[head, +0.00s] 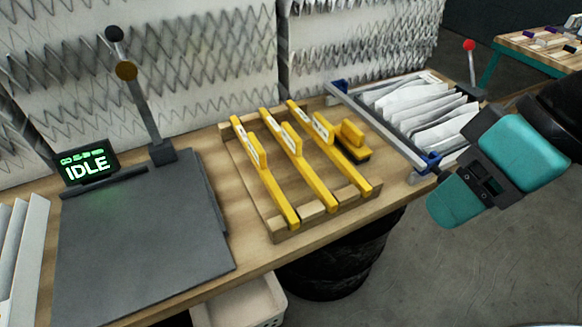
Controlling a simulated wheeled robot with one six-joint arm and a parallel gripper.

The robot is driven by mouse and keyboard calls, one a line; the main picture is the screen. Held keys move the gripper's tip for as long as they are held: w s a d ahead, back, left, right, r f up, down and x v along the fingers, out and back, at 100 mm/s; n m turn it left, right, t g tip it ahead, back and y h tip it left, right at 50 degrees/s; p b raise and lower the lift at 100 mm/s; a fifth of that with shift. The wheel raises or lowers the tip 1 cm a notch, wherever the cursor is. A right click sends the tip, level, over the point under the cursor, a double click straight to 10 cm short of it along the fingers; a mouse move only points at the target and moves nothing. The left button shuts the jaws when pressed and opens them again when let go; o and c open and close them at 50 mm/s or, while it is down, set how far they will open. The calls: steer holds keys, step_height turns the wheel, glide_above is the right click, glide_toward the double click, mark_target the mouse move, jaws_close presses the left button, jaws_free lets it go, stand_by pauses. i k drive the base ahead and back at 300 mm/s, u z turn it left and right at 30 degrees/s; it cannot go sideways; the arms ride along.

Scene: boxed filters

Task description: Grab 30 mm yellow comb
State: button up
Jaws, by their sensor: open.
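Three long yellow combs lie side by side, slanting, in a wooden rack: a left one (275,190), a middle one (312,180) and a right one (345,172). Each has a raised yellow handle with a pale label. The labels are too small to read, so I cannot tell which is 30 mm. My gripper (465,195) is at the right, beyond the bench edge and well apart from the combs. It is open, with nothing seen in it; its fingertips are hard to make out.
A yellow brush (353,138) stands at the rack's (270,222) right. A metal-framed box of white pleated filters (412,108) stands behind right. At left are a dark plate (140,235) with a lever (145,100) and a display reading IDLE (87,164). A white bin (240,305) sits below the bench.

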mark_target(289, 139)
steer(key=k, duration=0.2)
steer(key=u, duration=1.2)
steer(key=i, duration=0.55)
steer(key=z, duration=0.75)
